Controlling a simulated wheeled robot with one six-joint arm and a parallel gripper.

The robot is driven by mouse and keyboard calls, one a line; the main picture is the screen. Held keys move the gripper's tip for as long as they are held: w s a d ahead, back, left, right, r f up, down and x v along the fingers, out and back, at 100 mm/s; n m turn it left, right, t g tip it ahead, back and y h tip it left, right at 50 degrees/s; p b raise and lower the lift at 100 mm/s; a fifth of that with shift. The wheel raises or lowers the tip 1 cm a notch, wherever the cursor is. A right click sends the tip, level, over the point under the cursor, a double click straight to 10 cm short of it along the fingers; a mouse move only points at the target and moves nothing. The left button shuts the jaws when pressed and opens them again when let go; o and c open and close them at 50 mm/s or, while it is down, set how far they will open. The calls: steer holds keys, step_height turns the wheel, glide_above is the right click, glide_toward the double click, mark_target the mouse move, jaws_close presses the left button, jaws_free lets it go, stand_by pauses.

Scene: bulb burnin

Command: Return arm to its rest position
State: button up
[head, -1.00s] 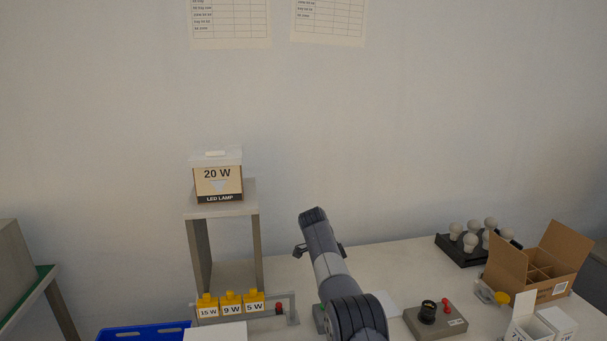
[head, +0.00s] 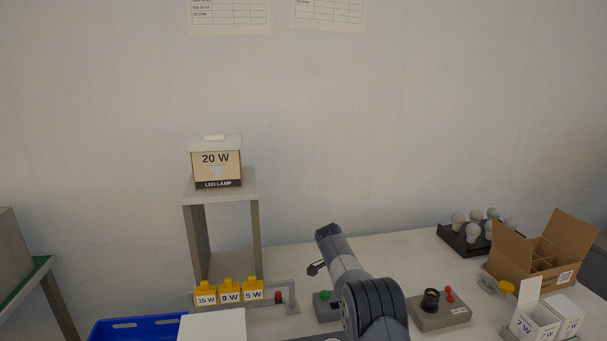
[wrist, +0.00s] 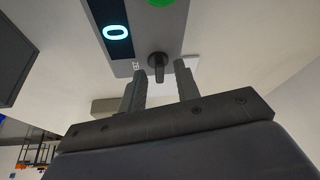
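My arm rises from the bottom of the head view, right of the middle, over the table. My gripper (head: 317,268) shows there only in part, as a dark finger left of the arm. In the wrist view my gripper (wrist: 160,70) has its two fingers apart, with nothing held between them. Beyond the fingertips is a grey unit (wrist: 150,30) with a lit display, a green button and a dark knob (wrist: 158,65). The knob appears between the fingers; I cannot tell how far off it is.
A 20 W lamp box (head: 217,168) stands on a shelf (head: 248,187). Yellow-topped wattage blocks (head: 229,291) and a blue crate (head: 140,328) are at left. A socket box (head: 440,309), bulb tray (head: 467,241) and open carton (head: 541,258) are at right. Table behind my arm is clear.

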steer(key=n+t, duration=0.1)
steer(key=n, duration=0.2)
steer(key=shift+s+y+b, duration=0.1)
steer(key=shift+y+b, duration=0.2)
steer(key=shift+b, duration=0.1)
steer(key=n+t+y, duration=0.1)
steer(key=n, duration=0.2)
steer(key=shift+d+r+n+p, duration=0.1)
steer(key=shift+d+n+p, duration=0.05)
steer(key=shift+n+p, duration=0.2)
steer(key=shift+s+d+n+y+p, duration=0.1)
steer(key=shift+n+y+p, duration=0.9)
steer(key=shift+n, duration=1.35)
steer(key=shift+n+y+p, duration=0.5)
steer(key=shift+n+p, duration=0.15)
steer(key=shift+n, duration=0.85)
steer(key=shift+d, duration=0.1)
